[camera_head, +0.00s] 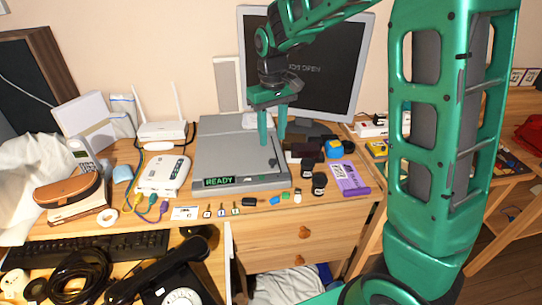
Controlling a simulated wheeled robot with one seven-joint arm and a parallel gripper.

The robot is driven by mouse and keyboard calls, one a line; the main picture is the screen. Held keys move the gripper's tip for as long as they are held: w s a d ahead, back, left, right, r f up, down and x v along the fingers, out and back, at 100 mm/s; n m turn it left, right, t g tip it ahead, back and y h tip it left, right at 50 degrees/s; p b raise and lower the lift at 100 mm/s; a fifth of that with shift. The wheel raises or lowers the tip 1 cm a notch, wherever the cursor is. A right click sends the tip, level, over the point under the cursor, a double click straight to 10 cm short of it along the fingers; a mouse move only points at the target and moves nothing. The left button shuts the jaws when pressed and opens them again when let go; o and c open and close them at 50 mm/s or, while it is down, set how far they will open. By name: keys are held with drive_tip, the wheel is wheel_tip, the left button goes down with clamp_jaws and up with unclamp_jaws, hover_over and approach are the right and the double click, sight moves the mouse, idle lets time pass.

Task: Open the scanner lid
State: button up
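The scanner (225,150) is a flat grey box on the wooden desk, with a small display reading READY at its front. Its lid (225,138) lies flat and looks closed. My gripper (272,143) points down over the right part of the lid. Its two green fingers are apart with nothing visible between them. I cannot tell whether the fingertips touch the lid. The fingers hide part of the lid's right side.
A monitor (335,75) stands behind. A white router (162,130) and a white box (163,175) are on the left. Dark small boxes and bottles (318,183) crowd the right side. Keys and small items lie in front. An open drawer (300,277) is below.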

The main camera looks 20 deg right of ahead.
sight(272, 160)
wheel_tip(272, 160, down, 8)
drive_tip(key=shift+f, duration=0.25)
clamp_jaws()
